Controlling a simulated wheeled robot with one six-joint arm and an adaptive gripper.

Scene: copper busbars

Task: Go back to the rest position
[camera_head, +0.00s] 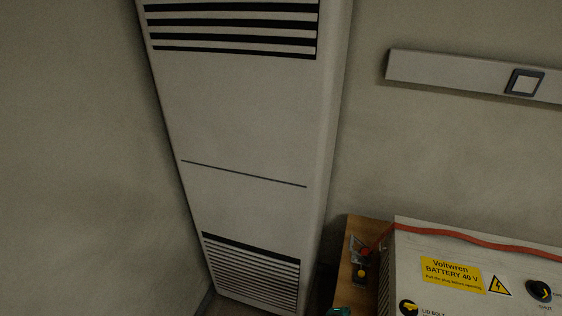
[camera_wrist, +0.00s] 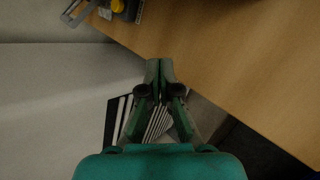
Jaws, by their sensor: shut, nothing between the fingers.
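My gripper (camera_wrist: 159,68) has green fingers that are closed together with nothing between them. In the wrist view it hangs near the edge of a wooden table top (camera_wrist: 225,60). In the head view only a small green part shows at the bottom edge, and I cannot tell which part of my arm it is. The task names no other object.
A light battery box (camera_head: 440,247) with a yellow label stands on the wooden table (camera_head: 352,290). An orange cable (camera_head: 460,235) crosses it towards a small device (camera_head: 360,272) with a yellow knob. A tall vented cabinet (camera_head: 240,120) stands behind. A grey wall duct (camera_head: 440,72) holds a switch.

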